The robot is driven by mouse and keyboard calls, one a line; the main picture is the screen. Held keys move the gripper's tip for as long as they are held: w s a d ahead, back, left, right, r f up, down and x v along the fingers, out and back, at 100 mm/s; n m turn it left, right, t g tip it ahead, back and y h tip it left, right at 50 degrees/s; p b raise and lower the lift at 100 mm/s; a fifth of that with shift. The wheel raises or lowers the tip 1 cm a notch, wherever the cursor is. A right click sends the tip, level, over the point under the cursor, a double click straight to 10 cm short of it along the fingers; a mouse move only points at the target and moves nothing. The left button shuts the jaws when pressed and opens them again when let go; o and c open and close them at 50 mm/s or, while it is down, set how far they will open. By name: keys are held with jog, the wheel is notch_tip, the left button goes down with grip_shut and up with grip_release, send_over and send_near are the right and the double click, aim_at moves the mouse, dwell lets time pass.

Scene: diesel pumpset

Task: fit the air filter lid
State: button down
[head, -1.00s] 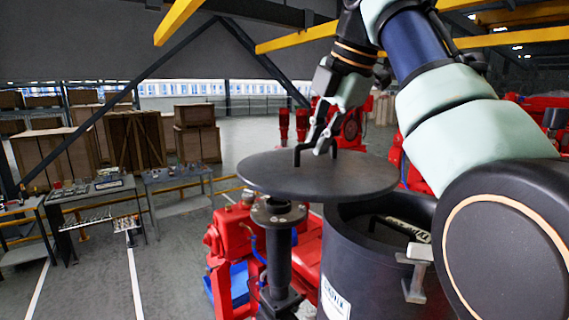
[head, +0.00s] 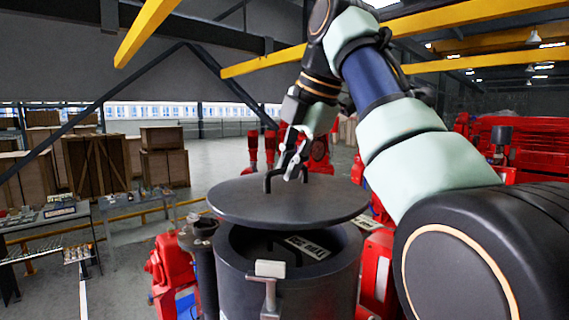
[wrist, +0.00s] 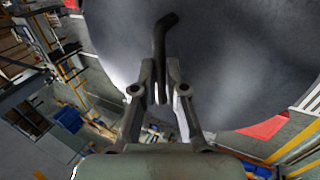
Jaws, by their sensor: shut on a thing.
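The air filter lid (head: 325,204) is a dark grey round disc with a bent handle on top. My gripper (head: 290,172) is shut on its handle and holds the lid roughly level. The lid hangs above the black cylindrical filter housing (head: 290,296), whose open top shows below it. A gap shows between lid and rim, with a white label visible inside. The lid sits somewhat toward the back and left of the opening. In the wrist view the lid (wrist: 235,60) fills the upper part, with the handle between my fingers (wrist: 160,90).
A latch bracket with a pale block (head: 270,268) stands on the housing's near side. A dark pipe (head: 205,270) stands left of the housing. Red engine parts (head: 172,270) lie beyond. Wooden crates (head: 95,163) and benches are far left.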

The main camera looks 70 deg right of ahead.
aim_at(291, 188)
jog(key=shift+f+b, duration=1.95)
jog(key=shift+f, duration=0.25)
jog(key=shift+f+b, duration=1.3)
jog(key=c, duration=0.7)
grip_release()
